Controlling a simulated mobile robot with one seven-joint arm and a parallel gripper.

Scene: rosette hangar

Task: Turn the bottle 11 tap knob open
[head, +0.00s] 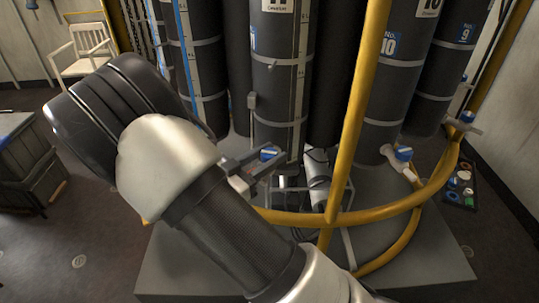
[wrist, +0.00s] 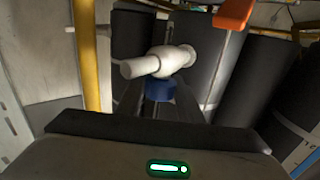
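Bottle 11 (head: 276,65) is the tall black cylinder at the centre of the head view, its number label cut off at the top. Its tap has a blue knob (head: 269,154), partly covered by my gripper (head: 262,165). In the wrist view, the white tap body (wrist: 158,63) runs across the upper middle, with the blue knob (wrist: 160,91) below it. My gripper's dark fingers (wrist: 159,104) stand one on each side of the knob, spread apart. I see a narrow gap beside the knob; contact is not clear.
A yellow rail (head: 400,205) curves in front of the bottles, and a yellow upright pipe (head: 356,110) stands right of my gripper. Bottle 10's tap (head: 402,155) is further right. An orange part (wrist: 233,14) shows at the top of the wrist view.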

